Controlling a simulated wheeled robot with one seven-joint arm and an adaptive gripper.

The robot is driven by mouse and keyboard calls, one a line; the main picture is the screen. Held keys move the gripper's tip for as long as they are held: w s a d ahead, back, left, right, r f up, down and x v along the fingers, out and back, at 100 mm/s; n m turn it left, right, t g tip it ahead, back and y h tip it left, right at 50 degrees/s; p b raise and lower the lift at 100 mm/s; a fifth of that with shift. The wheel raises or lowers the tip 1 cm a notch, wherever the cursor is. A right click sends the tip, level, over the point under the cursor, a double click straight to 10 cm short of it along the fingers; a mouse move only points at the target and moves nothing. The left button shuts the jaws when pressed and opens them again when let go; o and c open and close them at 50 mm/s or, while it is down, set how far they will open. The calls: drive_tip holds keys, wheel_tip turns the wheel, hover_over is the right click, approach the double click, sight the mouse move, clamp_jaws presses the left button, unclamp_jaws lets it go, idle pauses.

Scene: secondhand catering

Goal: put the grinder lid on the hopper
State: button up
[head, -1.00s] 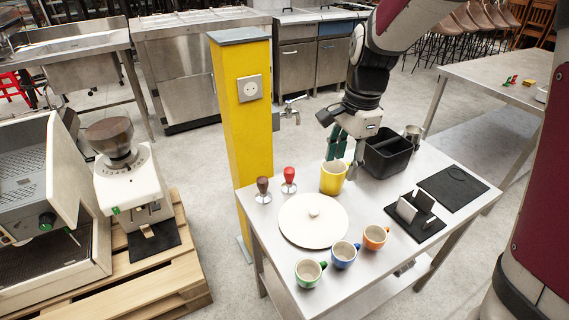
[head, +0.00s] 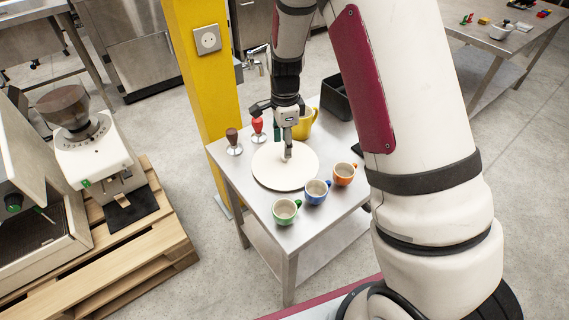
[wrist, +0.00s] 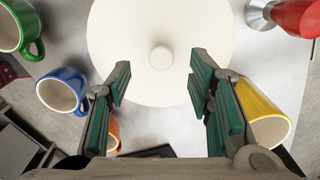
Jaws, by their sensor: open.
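The lid, a white round disc with a small knob, lies flat on the steel table in the head view (head: 270,172) and the wrist view (wrist: 205,40). Its knob (wrist: 161,57) shows just ahead of my green-padded fingers, in line with the space between them. My gripper (head: 288,152) is open and empty, pointing down over the lid; it also shows in the wrist view (wrist: 160,75). In the head view it hides the knob. The hopper (head: 66,106), a brownish see-through bowl, sits on top of the white grinder (head: 92,155) at the left.
Green (head: 285,212), blue (head: 316,192) and orange (head: 344,175) cups stand in front of the lid. A yellow mug (head: 303,125) and two tampers, dark (head: 233,140) and red (head: 258,130), stand behind it. A yellow post (head: 205,90) rises between table and grinder, which stands on a pallet (head: 140,250).

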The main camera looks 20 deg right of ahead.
drive_tip(key=shift+f, duration=2.75)
clamp_jaws()
